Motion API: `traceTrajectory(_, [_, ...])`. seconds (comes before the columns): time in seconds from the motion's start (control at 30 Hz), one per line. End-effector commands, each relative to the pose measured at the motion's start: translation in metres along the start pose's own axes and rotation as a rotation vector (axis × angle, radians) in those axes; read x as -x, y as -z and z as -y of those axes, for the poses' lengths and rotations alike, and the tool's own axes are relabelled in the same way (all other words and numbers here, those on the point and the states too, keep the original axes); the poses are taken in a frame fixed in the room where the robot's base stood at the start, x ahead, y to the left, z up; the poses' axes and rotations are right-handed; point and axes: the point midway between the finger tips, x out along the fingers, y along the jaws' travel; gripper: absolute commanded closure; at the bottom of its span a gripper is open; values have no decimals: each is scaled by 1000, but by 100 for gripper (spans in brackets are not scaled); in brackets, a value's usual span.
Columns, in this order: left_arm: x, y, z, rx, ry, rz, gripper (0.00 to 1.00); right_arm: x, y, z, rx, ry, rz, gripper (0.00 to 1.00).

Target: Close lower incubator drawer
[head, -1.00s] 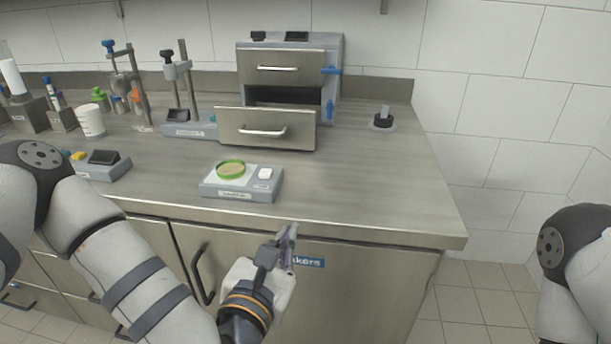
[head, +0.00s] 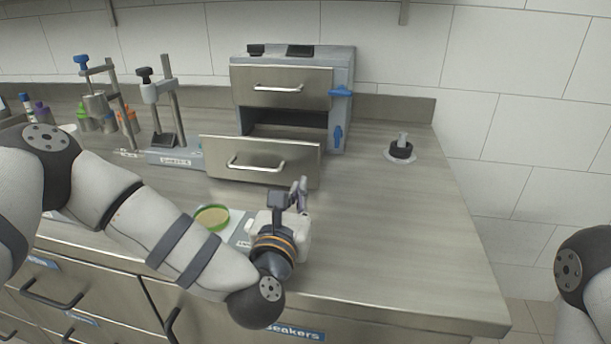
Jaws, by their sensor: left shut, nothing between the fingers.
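The incubator (head: 345,100) is a grey box at the back of the counter. Its upper drawer (head: 310,88) is shut. Its lower drawer (head: 219,162) is pulled out toward me, with a dark gap showing behind its front panel. The lower drawer's bar handle (head: 256,167) faces me. My left gripper (head: 302,184) is over the counter, just in front of the right part of the lower drawer's front. Its fingers are shut and empty, pointing up and away. I cannot tell whether they touch the panel. My right gripper is out of view.
A green-rimmed dish (head: 212,217) sits on a small scale, partly hidden by my left arm. Stands with clamps (head: 165,115) and several small bottles are at the left. A black round item (head: 401,150) stands at the right. The counter's right side (head: 420,230) is clear.

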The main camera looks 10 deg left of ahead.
Motion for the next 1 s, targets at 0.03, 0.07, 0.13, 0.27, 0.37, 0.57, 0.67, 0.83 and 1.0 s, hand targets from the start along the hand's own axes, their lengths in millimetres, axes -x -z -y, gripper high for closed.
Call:
traceTrajectory(0.03, [-11,1,0,-1,-1,2,100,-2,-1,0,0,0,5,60])
traceTrajectory(0.07, [-17,1,0,-2,0,1,100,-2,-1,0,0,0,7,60])
traceTrajectory(0.13, [-30,1,0,-2,-1,1,100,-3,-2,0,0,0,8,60])
traceTrajectory(0.27, [-48,1,1,-1,1,1,100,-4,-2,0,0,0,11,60])
traceTrajectory(0.37, [-56,0,0,-1,1,1,100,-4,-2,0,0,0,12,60])
traceTrajectory(0.57, [-60,0,0,0,2,-1,100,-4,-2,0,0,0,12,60])
traceTrajectory(0.67, [-60,0,1,0,2,-1,100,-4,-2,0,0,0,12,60])
traceTrajectory(0.83, [-61,2,0,0,1,-2,100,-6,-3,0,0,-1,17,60])
traceTrajectory(1.0, [-75,8,0,1,-1,-9,100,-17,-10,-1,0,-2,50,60])
